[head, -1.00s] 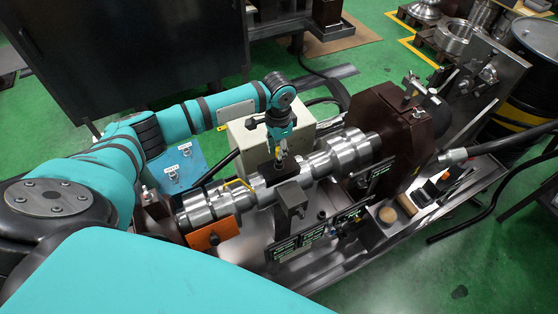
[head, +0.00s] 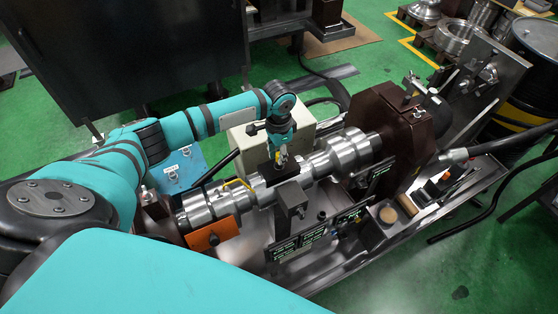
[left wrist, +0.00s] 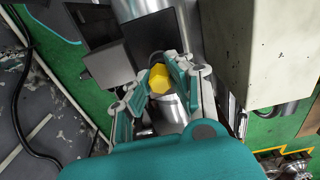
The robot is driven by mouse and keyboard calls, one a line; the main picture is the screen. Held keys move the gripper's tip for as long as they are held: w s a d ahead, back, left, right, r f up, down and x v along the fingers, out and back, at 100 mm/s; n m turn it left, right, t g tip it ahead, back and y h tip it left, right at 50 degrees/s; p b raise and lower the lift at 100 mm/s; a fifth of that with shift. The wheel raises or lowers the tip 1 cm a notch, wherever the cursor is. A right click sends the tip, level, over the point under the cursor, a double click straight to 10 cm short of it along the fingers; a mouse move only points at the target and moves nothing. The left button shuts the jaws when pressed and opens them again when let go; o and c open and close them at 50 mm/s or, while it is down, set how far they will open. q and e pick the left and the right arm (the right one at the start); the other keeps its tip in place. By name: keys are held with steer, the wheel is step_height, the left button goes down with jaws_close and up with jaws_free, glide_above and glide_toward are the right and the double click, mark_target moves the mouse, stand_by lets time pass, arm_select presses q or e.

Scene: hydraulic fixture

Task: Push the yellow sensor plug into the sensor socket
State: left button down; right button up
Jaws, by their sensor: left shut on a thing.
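My left gripper (head: 280,158) points down at the middle of the fixture, just above a dark block (head: 286,174) on the steel shaft. In the left wrist view my left gripper (left wrist: 160,88) has its fingers closed around the yellow sensor plug (left wrist: 159,77), whose faceted yellow body shows between the fingertips. The sensor socket is not clearly visible; the gripper and plug cover the spot below them. I cannot tell whether the plug touches the socket. My right gripper is not in view.
The steel shaft (head: 340,156) runs across the fixture to a brown housing (head: 402,138). A dark upright post (head: 291,204) stands in front of the gripper. A beige box (head: 243,134) is behind it. An orange block (head: 213,233) sits at the front left.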

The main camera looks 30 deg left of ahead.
arm_select(q)
steer(key=shift+f, duration=0.2)
stand_by(0.6)
steer(key=c, duration=1.1)
jaws_free()
steer(key=shift+r, duration=0.15)
step_height(320, 180, up, 12)
steer(key=shift+a+f, duration=0.1)
steer(key=shift+f, duration=0.05)
